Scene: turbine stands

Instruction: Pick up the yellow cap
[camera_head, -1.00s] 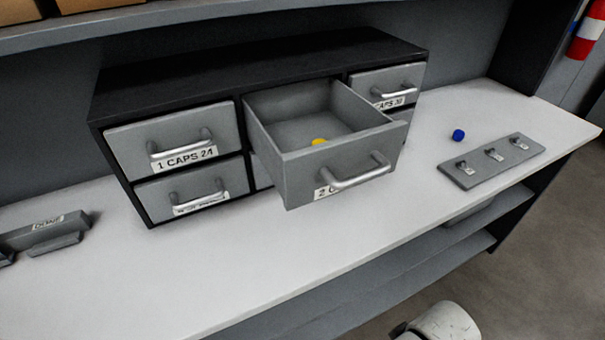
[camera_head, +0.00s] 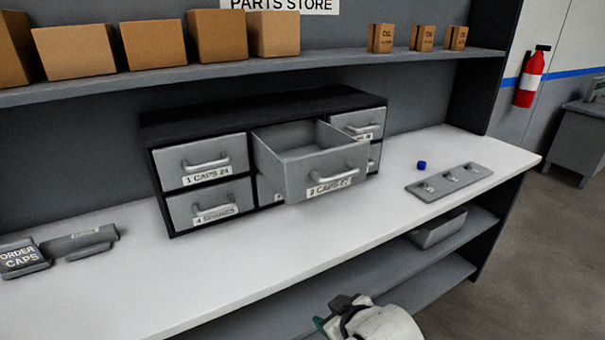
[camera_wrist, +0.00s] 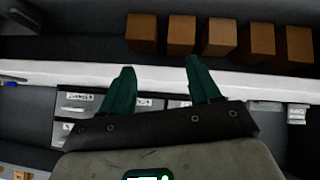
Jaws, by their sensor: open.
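The yellow cap is out of sight in the head view now; the front wall of the open drawer (camera_head: 325,174), labelled 2 CAPS, hides the drawer's floor. This drawer is pulled well out of the dark cabinet (camera_head: 265,108) on the bench. My gripper (camera_wrist: 160,66) shows in the wrist view with its two dark green fingers apart and nothing between them. In the head view its tip shows at the bottom edge, in front of and below the bench, well away from the drawer.
A blue cap (camera_head: 421,165) lies on the bench beside a grey plate (camera_head: 449,180) with several small fittings. An ORDER CAPS sign (camera_head: 20,257) stands at the left. Boxes (camera_head: 155,46) line the shelf above. The bench front is clear.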

